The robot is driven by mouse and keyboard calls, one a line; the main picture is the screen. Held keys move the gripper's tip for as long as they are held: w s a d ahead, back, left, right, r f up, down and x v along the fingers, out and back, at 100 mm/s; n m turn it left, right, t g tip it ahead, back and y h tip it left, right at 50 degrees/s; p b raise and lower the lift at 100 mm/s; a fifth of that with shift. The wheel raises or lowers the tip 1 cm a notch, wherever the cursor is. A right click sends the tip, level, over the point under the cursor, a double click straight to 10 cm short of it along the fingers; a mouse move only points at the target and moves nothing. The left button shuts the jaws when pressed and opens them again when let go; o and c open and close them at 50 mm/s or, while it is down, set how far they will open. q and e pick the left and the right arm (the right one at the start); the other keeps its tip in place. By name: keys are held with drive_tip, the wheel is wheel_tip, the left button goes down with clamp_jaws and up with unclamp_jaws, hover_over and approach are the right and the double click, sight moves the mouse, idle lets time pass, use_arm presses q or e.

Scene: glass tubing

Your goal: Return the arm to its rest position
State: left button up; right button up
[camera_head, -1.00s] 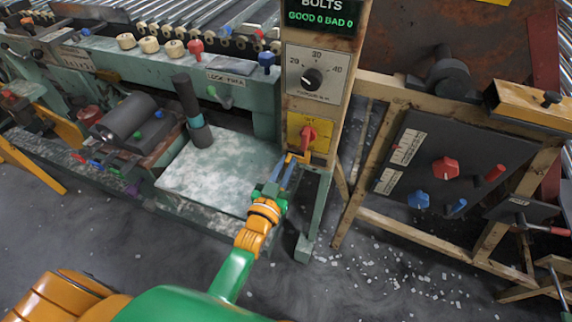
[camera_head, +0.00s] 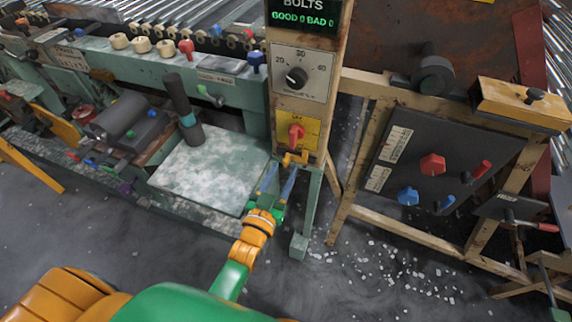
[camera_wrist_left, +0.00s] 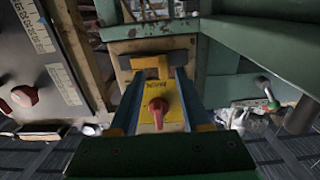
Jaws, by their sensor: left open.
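My left gripper (camera_head: 278,172) is at the middle of the head view, at the end of my green and orange arm. Its two blue fingers stand apart and point up towards the post, with nothing visible held between them. A red switch knob (camera_head: 296,135) on a yellow plate (camera_head: 312,130) is just beyond and above the fingertips. In the left wrist view the fingers (camera_wrist_left: 160,78) frame the yellow plate (camera_wrist_left: 157,92) and red knob (camera_wrist_left: 156,112), with no clear contact. My right gripper is not in view.
A wooden post carries a dial (camera_head: 297,76) and a counter display (camera_head: 303,18). A speckled plate (camera_head: 205,175) and green bench lie left. A dark panel (camera_head: 425,165) with red and blue knobs stands right. Open floor (camera_head: 370,275) with scattered bits lies in front.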

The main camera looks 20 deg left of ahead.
use_arm(q)
drive_tip(key=s, duration=0.4)
drive_tip(key=shift+s, duration=0.2)
drive_tip(key=s+f+m+g+p, duration=0.1)
drive_tip(key=s+f+g+p, duration=0.2)
drive_tip(key=s+f+g, duration=0.35)
drive_tip(key=s+f+m+g+p, duration=0.1)
drive_tip(key=s+f+g+p, duration=0.3)
drive_tip(key=s+f, duration=0.6)
drive_tip(key=s+a+f+g+p, duration=0.1)
drive_tip(key=s+a+f+g, duration=0.1)
drive_tip(key=s, duration=0.5)
drive_tip(key=s+a+f+g, duration=0.3)
drive_tip(key=s+f, duration=0.3)
drive_tip(key=s, duration=0.2)
drive_tip(key=shift+g+y+p, duration=0.3)
drive_tip(key=shift+g+p, duration=0.1)
drive_tip(key=shift+g, duration=0.35)
drive_tip(key=shift+d, duration=0.1)
drive_tip(key=shift+s, duration=0.1)
